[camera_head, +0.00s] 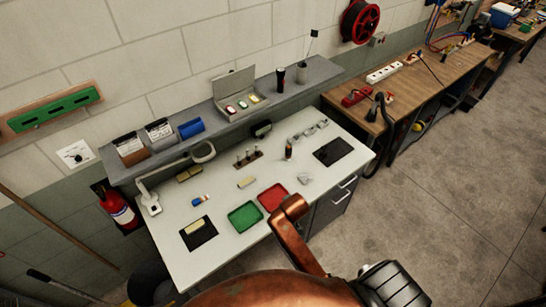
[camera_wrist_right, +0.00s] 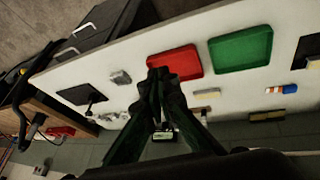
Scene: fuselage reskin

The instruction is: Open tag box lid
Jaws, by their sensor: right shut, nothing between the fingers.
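A grey box (camera_head: 241,105), which looks like the tag box, sits on the wall shelf. The box cannot be made out in the right wrist view. My right gripper (camera_wrist_right: 158,75) is shut and empty in the right wrist view, with its tips in front of the red tray's edge. It is apart from the box. In the head view, a copper-coloured arm part of mine reaches over the bench's front edge, and no fingers can be made out. My left gripper is not in view.
The white bench (camera_head: 185,262) holds a red tray (camera_head: 272,196), a green tray (camera_head: 244,217), black mats and a lamp (camera_head: 149,201). A wooden bench stands right.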

